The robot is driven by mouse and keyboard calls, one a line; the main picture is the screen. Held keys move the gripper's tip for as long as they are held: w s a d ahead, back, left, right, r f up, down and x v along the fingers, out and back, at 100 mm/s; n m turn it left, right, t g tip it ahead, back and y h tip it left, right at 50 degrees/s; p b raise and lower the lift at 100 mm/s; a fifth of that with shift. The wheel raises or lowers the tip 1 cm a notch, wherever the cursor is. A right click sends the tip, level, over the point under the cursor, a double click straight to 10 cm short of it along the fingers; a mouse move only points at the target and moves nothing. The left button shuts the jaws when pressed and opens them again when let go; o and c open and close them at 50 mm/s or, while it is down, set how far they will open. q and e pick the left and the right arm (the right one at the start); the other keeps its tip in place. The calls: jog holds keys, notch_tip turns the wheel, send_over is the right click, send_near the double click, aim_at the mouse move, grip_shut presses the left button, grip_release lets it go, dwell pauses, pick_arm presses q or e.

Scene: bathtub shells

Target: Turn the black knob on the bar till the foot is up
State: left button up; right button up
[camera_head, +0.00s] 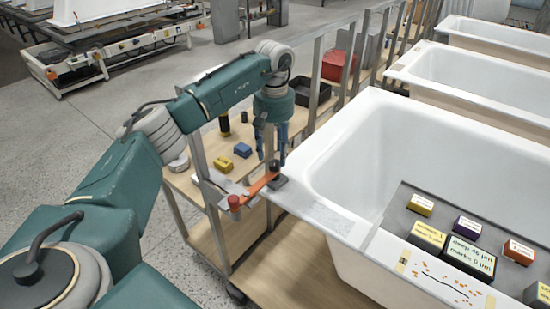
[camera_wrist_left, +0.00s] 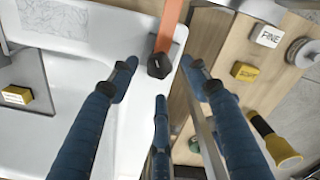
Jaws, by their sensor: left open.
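An orange bar (camera_head: 260,185) lies at the near left corner of the tub rim, with a red-topped piece (camera_head: 234,202) at its outer end. The black knob (camera_head: 275,166) stands at the bar's inner end, above a dark block (camera_head: 279,182) that may be the foot. Whether the foot touches the rim I cannot tell. My left gripper (camera_head: 270,153) points down just above the knob. In the left wrist view its blue fingers (camera_wrist_left: 158,82) are spread around the black knob (camera_wrist_left: 159,66), apart from it, below the orange bar (camera_wrist_left: 171,25). My right gripper is not in view.
The white tub (camera_head: 345,160) holds a grey tray (camera_head: 402,222) with several labelled blocks. More tubs stand behind.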

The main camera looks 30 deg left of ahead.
aim_at(275, 162)
pick_arm(q)
jog(key=shift+d+f, duration=0.1)
jog(key=shift+f, duration=1.7)
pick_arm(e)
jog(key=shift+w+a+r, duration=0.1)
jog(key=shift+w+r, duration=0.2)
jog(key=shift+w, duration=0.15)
pick_arm(q)
jog(key=c, duration=1.2)
jog(key=shift+o, duration=0.2)
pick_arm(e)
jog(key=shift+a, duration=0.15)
